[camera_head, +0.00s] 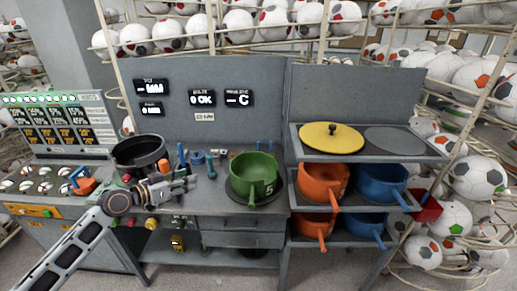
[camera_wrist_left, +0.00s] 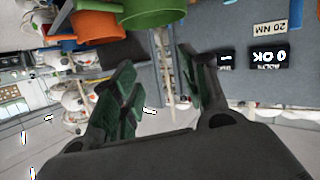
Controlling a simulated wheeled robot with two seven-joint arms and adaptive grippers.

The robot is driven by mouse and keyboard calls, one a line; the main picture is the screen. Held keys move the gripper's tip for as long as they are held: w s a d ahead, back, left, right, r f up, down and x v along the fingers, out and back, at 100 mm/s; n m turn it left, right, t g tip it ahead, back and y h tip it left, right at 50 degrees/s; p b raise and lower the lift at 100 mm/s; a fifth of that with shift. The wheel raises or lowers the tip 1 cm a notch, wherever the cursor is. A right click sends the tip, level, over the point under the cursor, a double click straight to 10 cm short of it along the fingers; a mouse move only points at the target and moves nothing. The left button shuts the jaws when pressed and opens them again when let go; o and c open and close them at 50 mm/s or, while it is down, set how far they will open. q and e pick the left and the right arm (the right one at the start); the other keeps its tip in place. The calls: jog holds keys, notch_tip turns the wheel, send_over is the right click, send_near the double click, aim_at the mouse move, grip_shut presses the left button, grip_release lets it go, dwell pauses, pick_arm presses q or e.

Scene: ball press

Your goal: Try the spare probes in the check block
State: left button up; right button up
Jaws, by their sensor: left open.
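My left gripper (camera_head: 190,183) is open over the front of the grey workbench, left of the green pot (camera_head: 254,174). In the left wrist view its fingers (camera_wrist_left: 158,68) are spread with nothing between them. Slim blue upright pieces that look like probes stand on the bench behind the gripper, one of them at the left (camera_head: 181,157) and another nearer the green pot (camera_head: 210,167). A small blue-grey fitting (camera_head: 198,158) sits between them. I cannot tell which piece is the check block. My right gripper is not in view.
A black pan (camera_head: 139,151) stands at the left of the bench. Orange pots (camera_head: 322,183) and blue pots (camera_head: 381,184) fill the shelf rack at right, with a yellow lid (camera_head: 332,138) on top. Colored knobs line the bench front. Ball racks surround the station.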

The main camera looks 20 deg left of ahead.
pick_arm(q)
jog(key=d+m, duration=0.1)
jog(key=s+d+h, duration=0.1)
jog(key=d+m+g, duration=0.1)
jog(key=shift+s+d+r+m+h, duration=0.1)
jog(key=shift+s+d+m+h, duration=0.2)
jog(key=shift+s, duration=0.05)
jog(key=shift+m, duration=0.3)
